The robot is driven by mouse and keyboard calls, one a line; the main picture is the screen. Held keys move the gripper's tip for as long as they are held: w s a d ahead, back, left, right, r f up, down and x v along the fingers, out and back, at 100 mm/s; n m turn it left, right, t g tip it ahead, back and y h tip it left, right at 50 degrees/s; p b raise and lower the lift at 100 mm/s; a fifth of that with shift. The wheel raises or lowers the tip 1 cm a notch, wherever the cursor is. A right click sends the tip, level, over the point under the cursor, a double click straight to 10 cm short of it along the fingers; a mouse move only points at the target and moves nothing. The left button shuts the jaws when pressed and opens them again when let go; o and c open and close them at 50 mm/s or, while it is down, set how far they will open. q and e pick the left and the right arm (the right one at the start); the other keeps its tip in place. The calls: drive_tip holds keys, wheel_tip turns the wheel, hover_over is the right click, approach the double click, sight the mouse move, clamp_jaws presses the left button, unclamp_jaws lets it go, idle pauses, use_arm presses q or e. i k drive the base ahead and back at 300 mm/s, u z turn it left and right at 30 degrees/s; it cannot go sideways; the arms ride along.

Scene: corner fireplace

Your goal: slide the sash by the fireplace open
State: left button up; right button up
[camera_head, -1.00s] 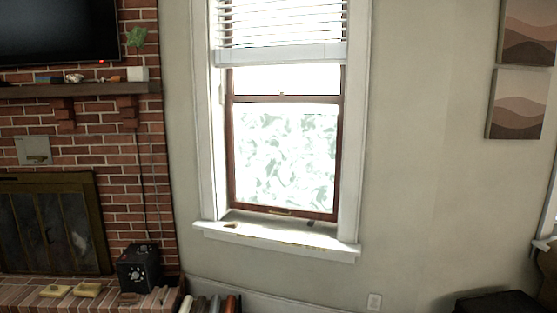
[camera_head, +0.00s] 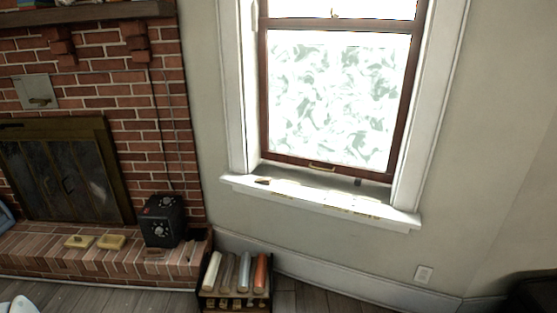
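The window sash (camera_head: 264,110) has a dark reddish-brown frame around a bright patterned pane. It stands in a white casing to the right of the brick fireplace (camera_head: 65,170). The sash's bottom rail sits down near the white sill (camera_head: 320,200), so it looks closed. A small brass-coloured lift handle (camera_head: 322,167) is on the bottom rail. A small latch (camera_head: 335,13) shows on the rail above the pane. Neither gripper can be made out; a small white shape at the bottom left edge is too cut off to identify.
A low rack (camera_head: 234,301) with several coloured rolls stands on the floor below the window's left side. A dark object (camera_head: 535,292) is at the lower right.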

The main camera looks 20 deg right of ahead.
sight(417, 26)
drive_tip(key=i, duration=1.5)
drive_tip(key=z, duration=0.25)
